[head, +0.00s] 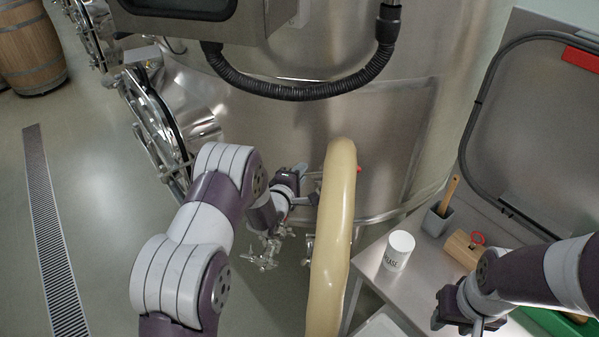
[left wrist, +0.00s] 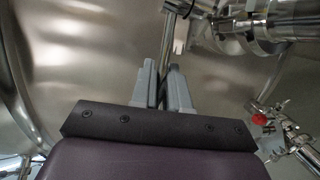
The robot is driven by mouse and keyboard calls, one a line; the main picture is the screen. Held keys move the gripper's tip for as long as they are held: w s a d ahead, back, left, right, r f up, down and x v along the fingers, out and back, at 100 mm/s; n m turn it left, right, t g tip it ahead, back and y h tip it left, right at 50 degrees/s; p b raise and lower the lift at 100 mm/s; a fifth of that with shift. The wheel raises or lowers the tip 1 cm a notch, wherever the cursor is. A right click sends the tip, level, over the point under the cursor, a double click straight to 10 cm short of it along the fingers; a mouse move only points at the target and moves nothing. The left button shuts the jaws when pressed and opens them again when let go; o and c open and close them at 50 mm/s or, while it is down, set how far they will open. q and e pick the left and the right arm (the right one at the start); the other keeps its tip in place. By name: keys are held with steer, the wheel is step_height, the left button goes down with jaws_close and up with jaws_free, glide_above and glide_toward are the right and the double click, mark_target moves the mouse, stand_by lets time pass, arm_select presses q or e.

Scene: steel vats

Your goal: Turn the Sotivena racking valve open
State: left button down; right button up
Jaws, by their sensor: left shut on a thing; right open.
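My left gripper (head: 308,197) is at the lower wall of the steel vat (head: 385,140). In the left wrist view its grey fingers (left wrist: 163,88) are shut on a thin steel lever (left wrist: 168,42) that runs up between them. Steel valve fittings (left wrist: 240,28) are beside it at the upper right; I cannot read any name on them. A second fitting with a red part (left wrist: 259,119) sits lower right, apart from the fingers. In the head view, my left arm and the thick hose partly hide the valve area. My right gripper (head: 464,318) is open at the lower right, over the side table.
A thick cream hose (head: 333,235) rises in front of the vat, close right of my left gripper. The side table (head: 368,262) holds a white cup (head: 398,251), a grey holder (head: 436,221) and a wooden block (head: 463,249). Open floor lies left.

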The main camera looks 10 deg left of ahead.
arm_select(q)
steer(key=n+y, duration=0.1)
steer(key=s+n+y+b, duration=0.1)
steer(key=y, duration=0.1)
steer(key=s+d+n+y, duration=0.1)
steer(key=shift+y+b, duration=0.3)
steer(key=c, duration=1.2)
jaws_free()
steer(key=shift+s, duration=0.1)
